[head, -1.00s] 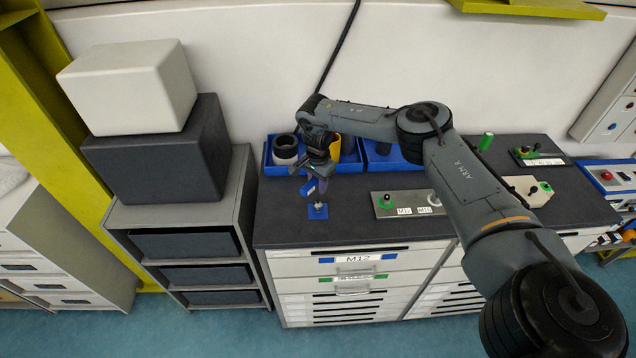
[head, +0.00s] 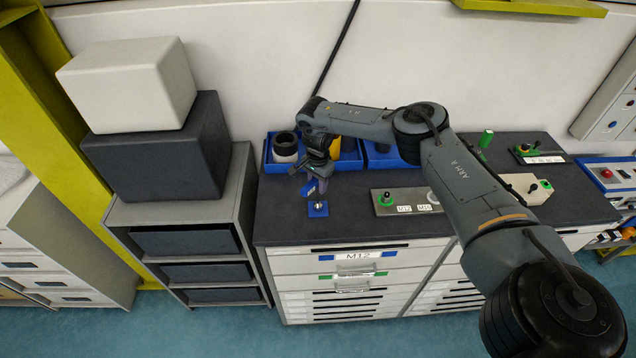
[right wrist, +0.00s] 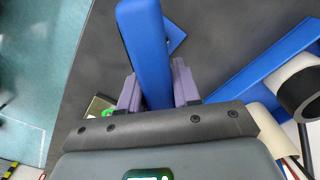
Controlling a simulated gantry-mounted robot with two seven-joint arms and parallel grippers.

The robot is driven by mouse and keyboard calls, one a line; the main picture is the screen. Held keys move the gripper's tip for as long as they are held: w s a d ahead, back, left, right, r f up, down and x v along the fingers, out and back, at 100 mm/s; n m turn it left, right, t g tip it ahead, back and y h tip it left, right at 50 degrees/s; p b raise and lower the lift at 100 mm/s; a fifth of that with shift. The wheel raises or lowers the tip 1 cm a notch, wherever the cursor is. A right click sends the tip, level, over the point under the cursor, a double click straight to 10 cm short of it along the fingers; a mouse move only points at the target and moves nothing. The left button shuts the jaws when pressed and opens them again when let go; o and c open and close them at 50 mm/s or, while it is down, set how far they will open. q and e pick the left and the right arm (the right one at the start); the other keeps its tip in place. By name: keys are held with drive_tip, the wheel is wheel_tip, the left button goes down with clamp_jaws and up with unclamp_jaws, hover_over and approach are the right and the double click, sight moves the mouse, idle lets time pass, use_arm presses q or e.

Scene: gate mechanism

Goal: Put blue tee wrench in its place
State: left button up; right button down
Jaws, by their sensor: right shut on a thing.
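The blue tee wrench shows in the head view (head: 311,190) as a small blue piece at the gripper. In the right wrist view its blue bar (right wrist: 146,45) runs between the purple fingers. My right gripper (head: 318,184) is shut on it, and its fingers (right wrist: 152,90) sit on both sides of the bar. A small blue square base (head: 317,209) lies on the dark cabinet top right below the gripper. Its edge (right wrist: 175,34) shows behind the bar in the right wrist view. I cannot tell whether the wrench's lower end touches the base. My left gripper is not in view.
A blue bin (head: 268,160) with a black-and-white cylinder (head: 285,147) stands just behind the gripper. A metal plate (head: 405,203) with a green knob lies to the right. Dark and white boxes (head: 150,150) stand on the left shelf. The front cabinet top (head: 285,232) is clear.

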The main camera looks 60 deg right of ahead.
idle(0.3)
drive_tip(key=c, duration=0.8)
unclamp_jaws()
drive_tip(key=shift+o, duration=0.4)
drive_tip(key=shift+f, duration=0.1)
wheel_tip(320, 180, up, 7)
drive_tip(key=p, duration=0.7)
